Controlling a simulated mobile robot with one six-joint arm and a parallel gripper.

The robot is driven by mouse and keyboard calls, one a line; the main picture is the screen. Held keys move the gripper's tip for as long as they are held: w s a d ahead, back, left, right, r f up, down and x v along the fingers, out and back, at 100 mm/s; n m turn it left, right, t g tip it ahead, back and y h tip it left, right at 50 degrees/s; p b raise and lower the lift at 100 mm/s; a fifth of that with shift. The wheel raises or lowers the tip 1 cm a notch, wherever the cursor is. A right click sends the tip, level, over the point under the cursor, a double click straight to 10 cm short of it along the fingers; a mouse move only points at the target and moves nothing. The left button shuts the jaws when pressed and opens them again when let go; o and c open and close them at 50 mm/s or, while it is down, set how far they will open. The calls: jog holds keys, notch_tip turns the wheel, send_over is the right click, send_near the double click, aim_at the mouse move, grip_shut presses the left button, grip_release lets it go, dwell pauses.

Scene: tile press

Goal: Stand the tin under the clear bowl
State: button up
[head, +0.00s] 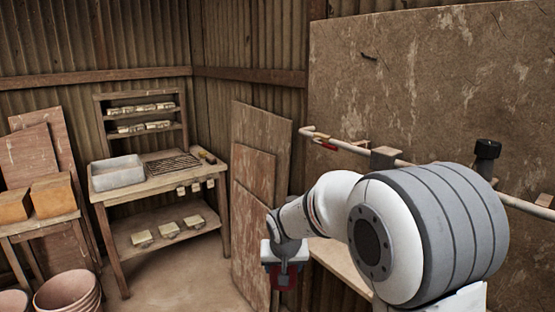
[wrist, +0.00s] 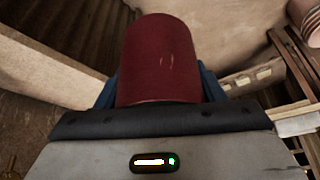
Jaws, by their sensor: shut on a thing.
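A dark red cylinder (wrist: 160,60), which looks like the tin, is between the blue fingers of my gripper (wrist: 158,90) in the wrist view. My gripper is shut on it, and the tin has a small pale scratch on its side. In the head view, my gripper (head: 285,275) hangs low at the bottom centre, in front of leaning boards, with a bit of the red tin (head: 286,283) showing. The tin's far end is hidden. I cannot make out a clear bowl in either view.
A wooden workbench (head: 140,196) with a grey basin (head: 117,173) and small pale blocks stands at the left. Orange blocks (head: 52,195) sit on a stand, with clay pots (head: 68,291) below. Leaning boards (head: 252,180) and a wall pipe (head: 345,146) are near my arm. Bare floor lies between.

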aim_at(294, 274)
jog(key=d+f, duration=0.1)
jog(key=f, duration=0.1)
jog(key=w+d+f, duration=0.1)
jog(key=d+f, duration=0.1)
jog(key=s+d+f, duration=0.2)
jog(key=d+f, duration=0.8)
jog(key=d, duration=0.1)
jog(key=s+f, duration=0.4)
jog(key=f, duration=0.2)
jog(key=shift+s+d, duration=0.15)
jog(key=shift+s, duration=0.15)
jog(key=shift+f, duration=0.1)
